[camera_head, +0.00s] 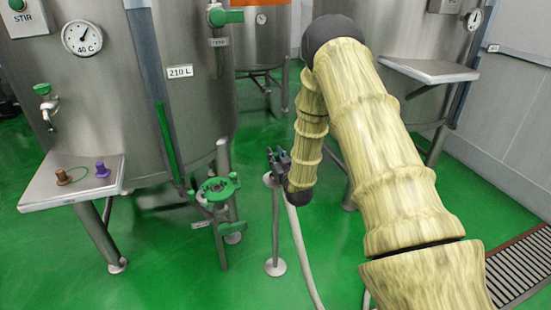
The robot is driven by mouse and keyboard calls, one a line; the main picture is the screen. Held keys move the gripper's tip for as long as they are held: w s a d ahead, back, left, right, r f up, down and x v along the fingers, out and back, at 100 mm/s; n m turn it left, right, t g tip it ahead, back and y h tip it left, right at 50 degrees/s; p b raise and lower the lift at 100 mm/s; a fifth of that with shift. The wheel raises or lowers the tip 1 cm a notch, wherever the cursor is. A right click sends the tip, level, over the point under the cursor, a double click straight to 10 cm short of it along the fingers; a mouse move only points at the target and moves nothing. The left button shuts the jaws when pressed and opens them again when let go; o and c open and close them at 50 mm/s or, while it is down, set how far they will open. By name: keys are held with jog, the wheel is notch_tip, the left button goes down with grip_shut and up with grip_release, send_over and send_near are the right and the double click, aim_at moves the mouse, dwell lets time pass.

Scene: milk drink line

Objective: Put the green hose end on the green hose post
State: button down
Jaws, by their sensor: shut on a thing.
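My gripper (278,158) is small in view at the end of my arm, beside the large steel tank. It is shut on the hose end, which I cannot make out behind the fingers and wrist. The pale hose (299,245) hangs from behind my wrist and runs down to the floor at the lower middle. A grey post (275,228) with a round foot stands just below my gripper. Its top lies close under the gripper; I cannot tell whether the hose end touches it. No green marking shows clearly on this post.
A green-handled valve (217,189) juts out low on the large tank (185,110), left of the post. A steel shelf (75,182) holds a brown and a purple fitting. Another shelf (428,71) is at the right. Green floor is open in front.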

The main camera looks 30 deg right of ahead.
jog(key=shift+f, duration=0.25)
jog(key=shift+f, duration=0.15)
jog(key=c, duration=1.3)
grip_release()
jog(key=shift+o, duration=0.2)
